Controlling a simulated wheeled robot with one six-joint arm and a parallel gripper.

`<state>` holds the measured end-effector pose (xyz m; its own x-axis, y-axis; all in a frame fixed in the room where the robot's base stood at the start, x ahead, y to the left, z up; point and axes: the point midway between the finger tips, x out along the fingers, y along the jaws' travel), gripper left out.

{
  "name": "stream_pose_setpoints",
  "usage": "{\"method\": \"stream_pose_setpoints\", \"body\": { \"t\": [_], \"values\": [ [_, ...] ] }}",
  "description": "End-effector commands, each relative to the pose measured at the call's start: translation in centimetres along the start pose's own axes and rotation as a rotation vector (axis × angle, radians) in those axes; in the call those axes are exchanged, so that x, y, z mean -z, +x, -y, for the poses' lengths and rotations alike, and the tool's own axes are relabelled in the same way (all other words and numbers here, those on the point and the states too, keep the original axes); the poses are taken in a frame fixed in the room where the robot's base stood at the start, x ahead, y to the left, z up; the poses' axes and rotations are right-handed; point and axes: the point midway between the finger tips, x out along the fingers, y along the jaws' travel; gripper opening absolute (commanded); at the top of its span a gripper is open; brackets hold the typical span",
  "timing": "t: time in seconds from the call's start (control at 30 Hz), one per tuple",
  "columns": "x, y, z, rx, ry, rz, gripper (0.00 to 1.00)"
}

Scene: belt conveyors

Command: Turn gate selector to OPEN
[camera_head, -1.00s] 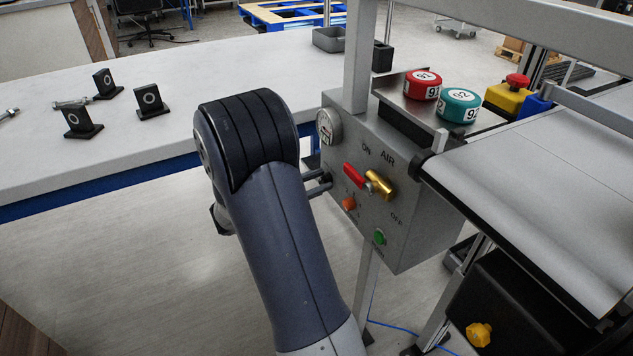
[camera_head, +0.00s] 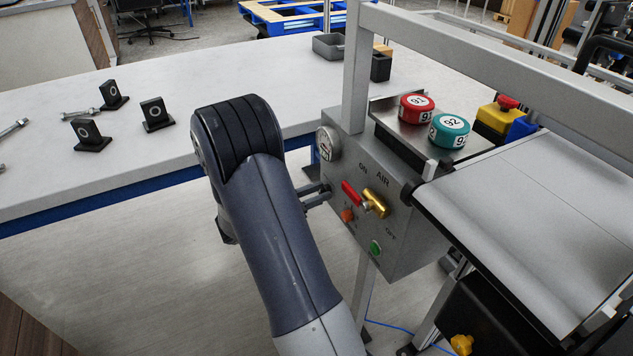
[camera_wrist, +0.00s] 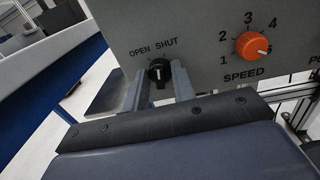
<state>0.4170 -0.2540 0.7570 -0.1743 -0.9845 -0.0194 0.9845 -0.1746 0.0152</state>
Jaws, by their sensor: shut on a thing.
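The gate selector is a small black knob (camera_wrist: 159,72) on the grey control box (camera_head: 395,245). In the wrist view, OPEN is printed above left of it and SHUT above right. A pale line on its face looks close to upright; I cannot tell clearly which word it points at. My gripper (camera_wrist: 160,74) is shut on the knob, one finger on each side. In the head view my gripper (camera_head: 317,195) reaches the box's left side, where the arm and fingers hide the selector.
An orange speed knob (camera_wrist: 256,46) is right of the selector. The box's front carries a red-handled brass air valve (camera_head: 374,202), a green button (camera_head: 375,248) and a gauge (camera_head: 326,143). A conveyor (camera_head: 545,205) lies right, a white table (camera_head: 60,170) left.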

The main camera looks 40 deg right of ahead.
Motion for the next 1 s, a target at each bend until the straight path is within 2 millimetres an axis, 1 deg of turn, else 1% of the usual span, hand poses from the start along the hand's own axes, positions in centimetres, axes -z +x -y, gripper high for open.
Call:
{"method": "stream_pose_setpoints", "body": {
  "t": [0.03, 0.5, 0.8, 1.0],
  "values": [
    [-0.8, -0.02, -0.01, 0.001, -0.048, -0.004, 0.03],
    [-0.55, -0.01, -0.12, 0.01, -0.475, -0.029, 0.03],
    [-0.29, 0.0, -0.18, 0.013, -0.66, -0.041, 0.03],
    [-0.16, 0.0, -0.23, 0.014, -0.723, -0.045, 0.03]
  ]
}}
